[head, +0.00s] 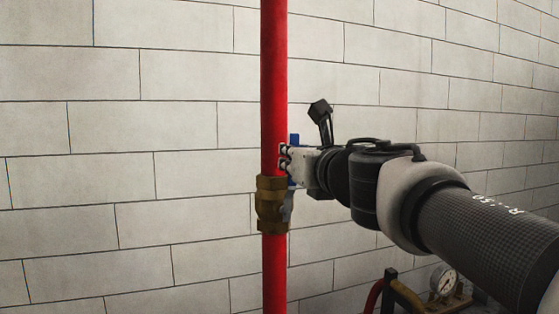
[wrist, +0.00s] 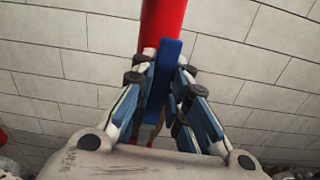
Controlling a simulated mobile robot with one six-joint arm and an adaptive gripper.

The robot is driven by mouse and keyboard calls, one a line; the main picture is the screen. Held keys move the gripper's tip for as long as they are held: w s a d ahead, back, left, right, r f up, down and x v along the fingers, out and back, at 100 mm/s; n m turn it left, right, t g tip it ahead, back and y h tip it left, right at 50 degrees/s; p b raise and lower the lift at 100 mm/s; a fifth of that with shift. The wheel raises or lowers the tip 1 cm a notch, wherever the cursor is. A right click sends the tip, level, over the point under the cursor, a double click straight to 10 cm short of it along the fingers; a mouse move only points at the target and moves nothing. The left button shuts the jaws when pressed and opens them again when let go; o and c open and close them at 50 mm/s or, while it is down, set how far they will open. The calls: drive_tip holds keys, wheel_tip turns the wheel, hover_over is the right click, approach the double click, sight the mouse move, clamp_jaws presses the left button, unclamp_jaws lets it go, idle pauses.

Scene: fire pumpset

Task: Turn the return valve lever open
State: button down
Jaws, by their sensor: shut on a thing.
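The return valve (head: 271,205) is a brass body on a vertical red pipe (head: 274,90). Its blue lever (head: 294,139) shows just above and behind my gripper in the head view. In the wrist view the blue lever (wrist: 165,75) runs upright between my fingers, in line with the red pipe (wrist: 163,18) behind it. My gripper (wrist: 160,78) is shut on the lever, with one finger on each side. In the head view my gripper (head: 287,160) reaches in from the right, just above the brass body. The lever's lower end and pivot are mostly hidden by my gripper.
A pale block wall (head: 180,80) stands behind the pipe. At the lower right of the head view are a round gauge (head: 444,281) and a dark and red pipe fitting (head: 389,290) below my arm. The space left of the pipe is clear.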

drive_tip(key=shift+s+a+n, duration=0.1)
drive_tip(key=shift+a+n, duration=0.25)
drive_tip(key=shift+n, duration=0.05)
drive_tip(key=shift+f, duration=0.1)
drive_tip(key=c, duration=1.5)
unclamp_jaws()
drive_tip(key=shift+c, duration=0.2)
drive_tip(key=v, duration=1.2)
